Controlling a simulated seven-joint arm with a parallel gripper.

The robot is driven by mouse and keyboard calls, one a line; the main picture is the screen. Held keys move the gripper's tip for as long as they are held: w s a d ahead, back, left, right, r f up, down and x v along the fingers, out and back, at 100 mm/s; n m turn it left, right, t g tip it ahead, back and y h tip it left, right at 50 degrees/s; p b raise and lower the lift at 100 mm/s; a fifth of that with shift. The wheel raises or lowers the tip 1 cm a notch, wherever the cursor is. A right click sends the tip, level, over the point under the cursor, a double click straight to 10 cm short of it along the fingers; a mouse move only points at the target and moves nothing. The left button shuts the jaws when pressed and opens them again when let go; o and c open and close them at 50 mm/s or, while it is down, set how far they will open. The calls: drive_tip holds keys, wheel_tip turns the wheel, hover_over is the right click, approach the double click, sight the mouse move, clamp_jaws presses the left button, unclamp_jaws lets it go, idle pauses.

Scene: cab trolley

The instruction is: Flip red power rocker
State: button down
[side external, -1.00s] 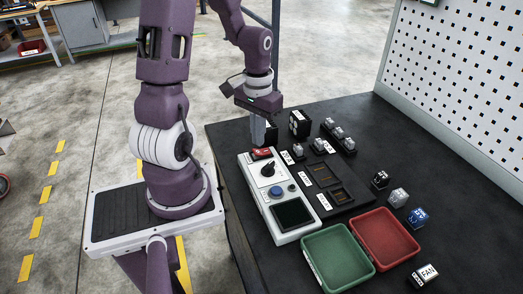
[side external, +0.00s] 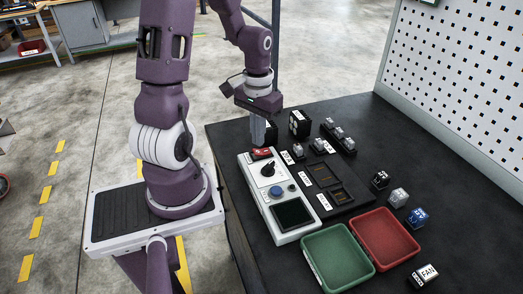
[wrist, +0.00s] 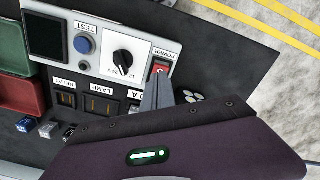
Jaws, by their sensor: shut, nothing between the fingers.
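The red power rocker (side external: 262,153) sits at the far end of the pale control panel (side external: 256,187). In the wrist view the rocker (wrist: 160,68) shows beside its POWER label, partly hidden by my fingers. My gripper (side external: 258,142) is shut and empty, pointing down with its fingertips at the rocker. In the wrist view the fingertips (wrist: 157,84) overlap the rocker's near edge; I cannot tell if they press on it.
The panel also carries a black knob (side external: 268,169), a blue TEST button (side external: 276,191) and a dark screen (side external: 292,214). A socket board (side external: 343,207) lies right of it. Green (side external: 307,248) and red (side external: 357,226) trays stand in front, with several small blocks around.

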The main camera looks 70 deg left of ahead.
sight(258, 152)
drive_tip(key=shift+f, duration=1.35)
idle(0.3)
drive_tip(key=shift+r, duration=3.55)
